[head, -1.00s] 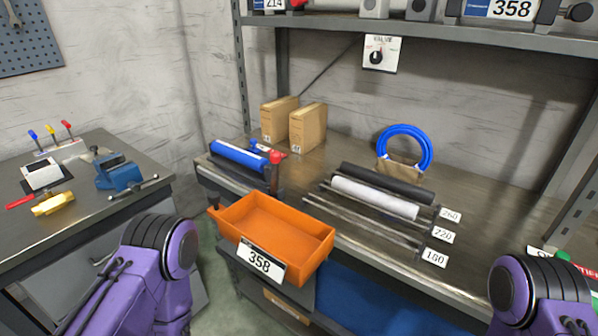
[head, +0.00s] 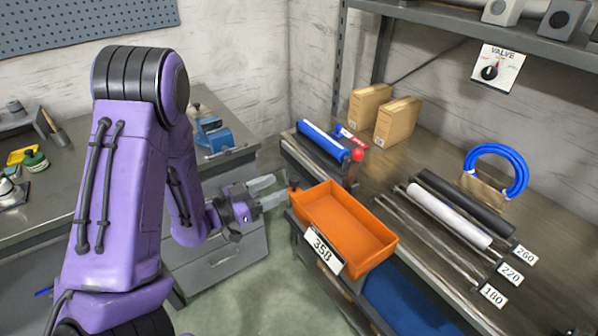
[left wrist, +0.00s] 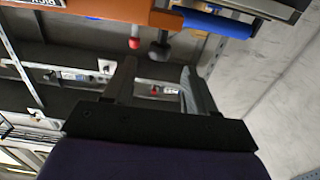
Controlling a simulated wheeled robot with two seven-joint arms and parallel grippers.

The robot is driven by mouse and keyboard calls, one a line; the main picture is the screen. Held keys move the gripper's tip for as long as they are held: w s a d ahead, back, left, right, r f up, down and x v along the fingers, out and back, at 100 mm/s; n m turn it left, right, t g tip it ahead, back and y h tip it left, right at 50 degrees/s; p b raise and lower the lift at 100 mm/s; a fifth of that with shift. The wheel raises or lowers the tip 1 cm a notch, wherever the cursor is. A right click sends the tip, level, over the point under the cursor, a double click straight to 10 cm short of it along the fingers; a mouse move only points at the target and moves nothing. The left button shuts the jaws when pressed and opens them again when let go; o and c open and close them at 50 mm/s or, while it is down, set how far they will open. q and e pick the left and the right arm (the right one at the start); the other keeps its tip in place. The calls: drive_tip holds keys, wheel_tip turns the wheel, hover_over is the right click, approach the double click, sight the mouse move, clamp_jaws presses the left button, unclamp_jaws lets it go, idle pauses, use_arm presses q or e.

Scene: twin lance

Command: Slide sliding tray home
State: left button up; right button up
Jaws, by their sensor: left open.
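The orange sliding tray (head: 350,232) sticks out past the front edge of the right-hand bench, with a white 358 label (head: 327,252) on its front. A small dark knob (head: 294,186) stands at its left corner. My left gripper (head: 273,191) is open and empty, just left of that knob, with its fingers pointing at it and a small gap between. In the left wrist view the tray (left wrist: 110,9) runs along the top, and a dark knob (left wrist: 160,49) shows beyond and between the open fingers. My right gripper is out of view.
The right-hand bench holds a blue roller (head: 323,140) with a red knob (head: 357,155), two cardboard boxes (head: 396,122), several rods and a blue hose coil (head: 497,170). A left-hand bench carries a blue vise (head: 213,135). Floor shows between the benches.

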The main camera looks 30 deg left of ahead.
sight(296, 178)
use_arm(q)
drive_tip(key=p+x, duration=0.2)
drive_tip(key=x, duration=0.5)
drive_tip(key=shift+w+d+r, duration=0.1)
drive_tip(key=shift+w, duration=0.05)
drive_tip(key=shift+w+d, duration=0.2)
drive_tip(key=shift+w, duration=0.3)
clamp_jaws()
